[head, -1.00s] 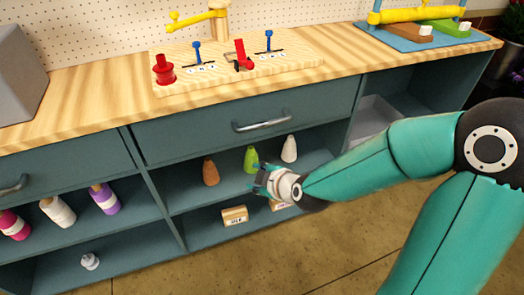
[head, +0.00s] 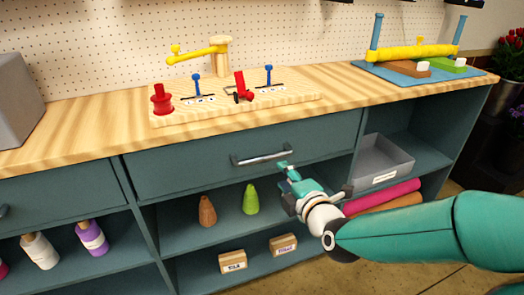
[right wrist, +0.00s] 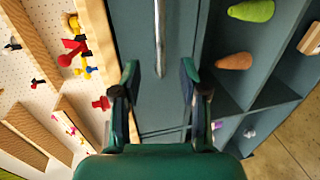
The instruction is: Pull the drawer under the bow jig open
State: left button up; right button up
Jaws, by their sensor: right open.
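The drawer (head: 190,157) is a teal front below the wooden bow jig board (head: 300,99), and it looks closed. Its silver bar handle (head: 262,160) runs across the front. My right gripper (head: 312,180) is just in front of the drawer, at the right end of the handle and slightly below it. In the right wrist view the gripper (right wrist: 160,78) is open, with a finger on each side of the line of the handle (right wrist: 159,35). The jaws look empty, and I see no contact with the bar. My left gripper is not in view.
The shelf below holds brown (head: 207,211) and green (head: 251,199) cones, with labelled wooden blocks (head: 232,262) lower down. A grey bin (head: 383,162) and rolls (head: 385,197) sit in the right bay.

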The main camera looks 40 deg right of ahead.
aim_at(267, 159)
jog(key=x, duration=1.2)
jog(key=shift+w+a+f, duration=0.1)
jog(key=shift+w, duration=0.15)
grip_shut()
